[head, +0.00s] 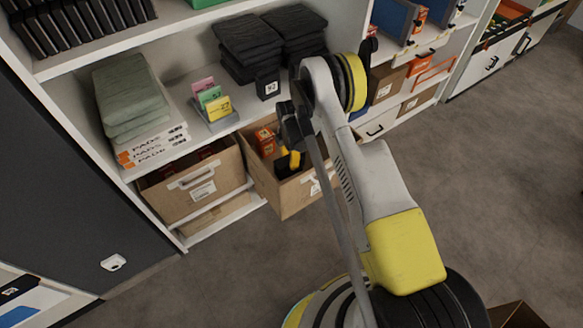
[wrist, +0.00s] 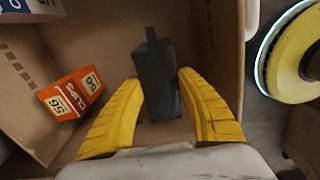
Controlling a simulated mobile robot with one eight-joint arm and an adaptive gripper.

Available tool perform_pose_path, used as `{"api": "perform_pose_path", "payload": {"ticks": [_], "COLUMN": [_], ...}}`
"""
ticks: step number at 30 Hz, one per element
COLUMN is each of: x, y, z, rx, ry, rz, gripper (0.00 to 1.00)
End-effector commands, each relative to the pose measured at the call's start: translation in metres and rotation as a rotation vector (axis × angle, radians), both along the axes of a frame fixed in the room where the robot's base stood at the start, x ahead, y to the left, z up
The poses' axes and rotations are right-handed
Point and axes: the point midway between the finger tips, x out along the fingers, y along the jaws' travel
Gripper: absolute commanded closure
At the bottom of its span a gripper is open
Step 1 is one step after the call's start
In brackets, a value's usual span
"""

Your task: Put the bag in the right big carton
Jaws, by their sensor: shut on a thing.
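A dark grey, narrow block-like thing with a small tab on top (wrist: 160,85) stands between my yellow fingers in the wrist view; I cannot tell for sure that it is the bag. My gripper (wrist: 160,79) is shut on it, with one finger on each side. A brown carton edge (head: 518,316) shows at the bottom right.
An orange clips box (wrist: 72,94) lies left of my fingers in the carton. The carton walls are close around my gripper. The shelf above holds dark folded stacks (head: 247,45), a green pile (head: 128,95) and small coloured cards (head: 211,100). The grey floor (head: 490,180) is clear at right.

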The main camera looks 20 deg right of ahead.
Motion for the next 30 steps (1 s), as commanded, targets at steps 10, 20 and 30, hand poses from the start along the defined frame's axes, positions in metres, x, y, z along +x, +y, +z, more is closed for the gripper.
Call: {"api": "perform_pose_path", "payload": {"ticks": [10,20,30], "x": [0.0,0.0,0.0], "y": [0.0,0.0,0.0], "z": [-0.053,-0.064,-0.068], "rx": [0.0,0.0,0.0], "ry": [0.0,0.0,0.0], "rz": [-0.002,-0.003,-0.003], "gripper": [0.95,0.95,0.37]}}
